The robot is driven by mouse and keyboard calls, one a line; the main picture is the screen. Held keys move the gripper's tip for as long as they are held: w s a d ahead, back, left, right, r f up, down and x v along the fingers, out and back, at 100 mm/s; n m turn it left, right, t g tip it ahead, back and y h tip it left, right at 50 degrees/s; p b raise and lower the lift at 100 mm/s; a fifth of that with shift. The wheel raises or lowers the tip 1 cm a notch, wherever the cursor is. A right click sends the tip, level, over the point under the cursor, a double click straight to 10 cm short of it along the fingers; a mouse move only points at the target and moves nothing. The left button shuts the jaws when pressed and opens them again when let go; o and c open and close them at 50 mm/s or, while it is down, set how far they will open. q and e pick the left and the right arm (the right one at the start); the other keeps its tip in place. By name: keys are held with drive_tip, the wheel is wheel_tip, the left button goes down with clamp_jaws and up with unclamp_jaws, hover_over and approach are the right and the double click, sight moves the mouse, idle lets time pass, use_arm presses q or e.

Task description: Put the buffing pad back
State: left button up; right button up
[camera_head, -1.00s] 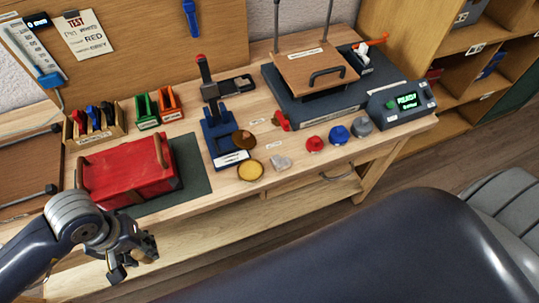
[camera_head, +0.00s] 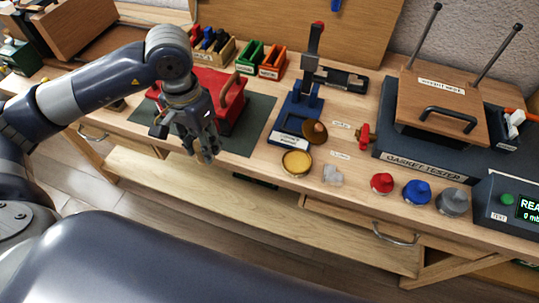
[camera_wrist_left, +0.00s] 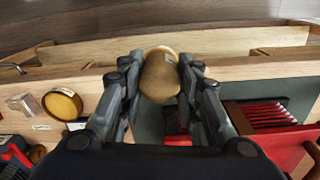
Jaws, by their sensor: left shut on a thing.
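My left gripper (camera_head: 207,155) is shut on a tan, rounded piece that looks like the buffing pad (camera_wrist_left: 160,75). In the left wrist view the pad sits between the two fingers, its end poking out past the fingertips. In the head view the gripper is above the bench's front part, by the dark green mat (camera_head: 258,117) and the red case (camera_head: 200,85); the pad is mostly hidden there. A blue stand (camera_head: 300,112) with a white label is to the right. My right gripper is not in view.
Right of the mat are an open yellow tin (camera_head: 297,163), a brown disc (camera_head: 315,132) and a clear whitish lump (camera_head: 333,175). Red (camera_head: 382,183), blue (camera_head: 417,192) and grey knobs (camera_head: 453,202) stand before the gasket tester (camera_head: 425,170). Green and orange holders (camera_head: 272,62) are behind.

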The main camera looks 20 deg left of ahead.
use_arm(q)
drive_tip(key=w+d+p, duration=0.1)
drive_tip(key=w+d, duration=0.1)
drive_tip(key=d, duration=0.2)
drive_tip(key=w+d+p, duration=0.2)
drive_tip(key=d, duration=0.2)
drive_tip(key=w+d+f+p, duration=0.1)
drive_tip(key=w+d, duration=0.2)
drive_tip(key=d, duration=0.2)
drive_tip(key=shift+w+p, duration=0.1)
drive_tip(key=shift+p, duration=0.2)
drive_tip(key=shift+w+d+f, duration=0.1)
drive_tip(key=shift+d+f, duration=0.05)
drive_tip(key=shift+f, duration=0.2)
wheel_tip(320, 180, down, 2)
drive_tip(key=shift+f+p, duration=0.1)
drive_tip(key=shift+p, duration=0.6)
drive_tip(key=shift+f, duration=0.45)
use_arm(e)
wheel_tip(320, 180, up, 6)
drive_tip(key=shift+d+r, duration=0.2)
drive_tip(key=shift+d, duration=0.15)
use_arm(q)
drive_tip(key=shift+f, duration=0.1)
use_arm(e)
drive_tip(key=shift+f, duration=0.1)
